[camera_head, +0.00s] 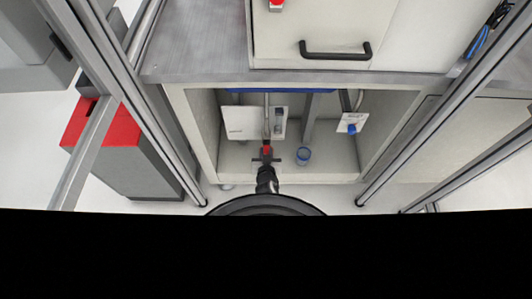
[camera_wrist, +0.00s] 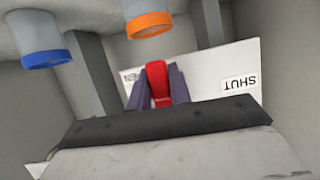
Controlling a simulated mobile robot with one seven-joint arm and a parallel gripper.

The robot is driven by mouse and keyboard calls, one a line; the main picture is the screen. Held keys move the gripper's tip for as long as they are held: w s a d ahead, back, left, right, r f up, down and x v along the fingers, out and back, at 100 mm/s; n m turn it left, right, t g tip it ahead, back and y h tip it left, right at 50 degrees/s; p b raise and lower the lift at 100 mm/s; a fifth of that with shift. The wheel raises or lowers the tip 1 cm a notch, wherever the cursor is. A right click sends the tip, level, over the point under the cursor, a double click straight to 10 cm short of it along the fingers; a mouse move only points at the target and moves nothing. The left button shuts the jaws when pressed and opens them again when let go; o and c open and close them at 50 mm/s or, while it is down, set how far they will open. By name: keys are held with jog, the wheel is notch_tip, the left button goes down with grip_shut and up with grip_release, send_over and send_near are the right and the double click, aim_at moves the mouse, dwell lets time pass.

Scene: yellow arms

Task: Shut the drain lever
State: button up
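The drain lever has a red handle (camera_wrist: 158,84), which stands between the two dark purple-grey fingers of my gripper (camera_wrist: 160,88) in the wrist view. The fingers are close against both its sides, and its lower part is hidden. In the head view, the red handle (camera_head: 267,149) shows just beyond my gripper (camera_head: 266,157), inside the cabinet. A white plate (camera_wrist: 215,72) behind the lever carries an upside-down "SHUT" label (camera_wrist: 240,90) to the right. The letters "EN" (camera_wrist: 132,76) show left of the fingers; the rest of that word is hidden.
A pipe with an orange ring (camera_wrist: 149,25) and one with a blue ring (camera_wrist: 46,58) hang above. The open cabinet has side walls (camera_head: 202,132) close around. A small white plate (camera_head: 352,122) is farther right.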

grip_shut()
jog(key=shift+r, duration=0.15)
jog(key=shift+a+r+p, duration=0.1)
jog(key=shift+p, duration=0.5)
jog(key=p, duration=0.1)
jog(key=m+y+p, duration=0.1)
jog(key=p, duration=0.1)
jog(key=shift+a+r, duration=0.25)
jog(key=shift+a, duration=0.05)
jog(key=shift+w+a+r+m+t+y+p, duration=0.1)
jog(key=shift+a+r+m+t+y+p, duration=0.6)
jog(key=shift+m, duration=1.35)
jog(key=shift+a+r+m+t+y+b, duration=0.1)
jog(key=shift+a+r+m+t+y, duration=0.3)
jog(key=shift+m+y, duration=1.25)
jog(key=shift+w+a+r+m+t+y+p, duration=0.1)
jog(key=shift+a+r+m+t+y+p, duration=0.5)
jog(key=shift+m, duration=1.9)
jog(key=shift+r, duration=0.2)
